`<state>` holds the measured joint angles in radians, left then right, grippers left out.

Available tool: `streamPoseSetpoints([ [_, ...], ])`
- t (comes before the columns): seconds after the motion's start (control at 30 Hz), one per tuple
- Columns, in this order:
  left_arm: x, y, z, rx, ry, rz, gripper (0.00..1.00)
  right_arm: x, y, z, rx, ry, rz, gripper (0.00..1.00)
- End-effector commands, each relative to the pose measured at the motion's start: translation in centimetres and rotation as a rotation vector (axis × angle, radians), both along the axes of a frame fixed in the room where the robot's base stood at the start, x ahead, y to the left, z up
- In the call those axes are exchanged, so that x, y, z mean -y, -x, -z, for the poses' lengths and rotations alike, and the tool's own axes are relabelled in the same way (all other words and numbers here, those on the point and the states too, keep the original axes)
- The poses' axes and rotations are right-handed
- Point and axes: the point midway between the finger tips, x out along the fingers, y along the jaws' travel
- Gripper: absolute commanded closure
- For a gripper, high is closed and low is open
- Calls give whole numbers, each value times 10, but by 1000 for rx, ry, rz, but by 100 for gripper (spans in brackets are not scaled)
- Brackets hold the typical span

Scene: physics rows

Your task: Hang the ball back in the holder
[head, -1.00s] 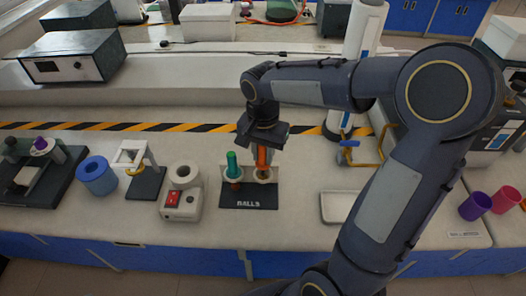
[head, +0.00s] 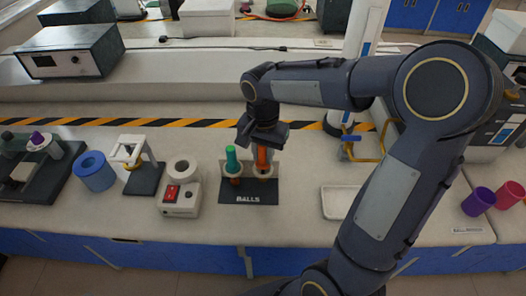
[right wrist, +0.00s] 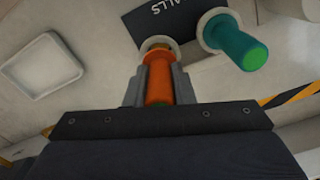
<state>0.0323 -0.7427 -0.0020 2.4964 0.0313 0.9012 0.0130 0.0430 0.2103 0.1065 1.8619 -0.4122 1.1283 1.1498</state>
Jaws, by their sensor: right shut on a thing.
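The ball holder (head: 262,190) is a dark stand marked BALLS on the bench, with two pale rings. A teal-handled ball (head: 231,156) stands upright in the left ring, its brownish ball low under the handle. My right gripper (head: 263,153) points down over the right ring and is shut on the orange handle (head: 262,162) of the other ball. In the right wrist view the fingers grip the orange handle (right wrist: 159,82), and its far end lies at the pale ring. The ball under it is mostly hidden there. My left gripper is not in view.
A white device with a red switch (head: 172,195) stands close left of the holder. A blue ring-shaped container (head: 95,172) is further left. A white tray (head: 340,202) lies to the right, with purple (head: 478,202) and pink (head: 508,195) cups near the right edge.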

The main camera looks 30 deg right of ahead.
Motion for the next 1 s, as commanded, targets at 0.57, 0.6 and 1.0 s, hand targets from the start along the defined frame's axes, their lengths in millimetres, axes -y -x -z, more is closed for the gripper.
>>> streamPoseSetpoints([
  [0.57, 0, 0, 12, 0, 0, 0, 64, 0, 0, 15, 0, 0, 0, 54],
  [0.6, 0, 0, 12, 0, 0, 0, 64, 0, 0, 15, 0, 0, 0, 52],
  [1.0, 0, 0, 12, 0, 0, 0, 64, 0, 0, 15, 0, 0, 0, 34],
])
